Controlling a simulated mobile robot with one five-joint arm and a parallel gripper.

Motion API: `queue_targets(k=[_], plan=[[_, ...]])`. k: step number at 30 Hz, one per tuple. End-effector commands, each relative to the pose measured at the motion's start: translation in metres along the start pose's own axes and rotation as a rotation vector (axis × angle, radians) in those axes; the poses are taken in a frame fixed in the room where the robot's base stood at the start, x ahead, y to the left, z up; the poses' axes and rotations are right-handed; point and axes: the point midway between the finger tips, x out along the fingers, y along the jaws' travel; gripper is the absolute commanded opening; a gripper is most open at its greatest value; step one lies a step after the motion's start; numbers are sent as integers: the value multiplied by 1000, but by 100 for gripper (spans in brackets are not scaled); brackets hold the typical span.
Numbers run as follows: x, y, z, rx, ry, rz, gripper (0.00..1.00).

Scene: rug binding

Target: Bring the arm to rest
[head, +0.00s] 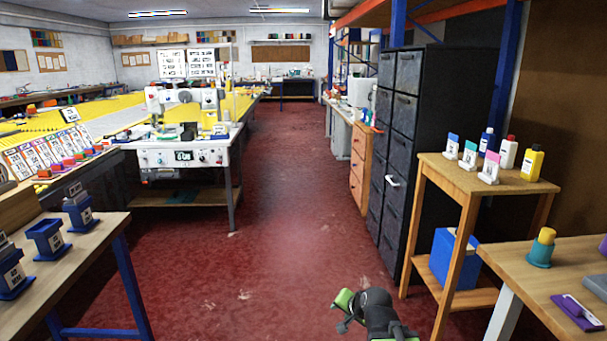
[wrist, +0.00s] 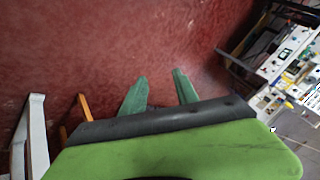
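My arm (head: 378,312) shows low in the head view, reaching out over the red floor. My gripper (head: 341,313) is at its left end, above bare floor and touching nothing. In the wrist view my gripper (wrist: 160,80) shows two green fingers standing apart, with only red floor between them. It is open and empty. The rest of the arm is cut off by the lower edge of the head view.
A wooden stand (head: 485,182) with several bottles is right of my arm, beside a workbench (head: 535,275). A dark drawer cabinet (head: 402,150) stands behind. A sewing machine table (head: 185,155) and a blue-legged bench (head: 85,245) are left. The red aisle (head: 285,180) is clear.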

Motion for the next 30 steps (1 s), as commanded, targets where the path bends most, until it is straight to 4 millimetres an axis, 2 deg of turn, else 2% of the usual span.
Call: queue_targets(k=[1, 6, 9, 11, 13, 20, 30], plan=[[-2, 20, 19, -88, -81, 83, 36], [-27, 84, 67, -324, -353, 317, 36], [-50, 112, 90, -428, -514, 410, 36], [-64, 121, 106, -494, -622, 428, 36], [-85, 104, 93, -517, -622, 417, 36], [-133, 70, 63, -512, -618, 416, 36], [-238, -3, 1, -511, -617, 414, 36]])
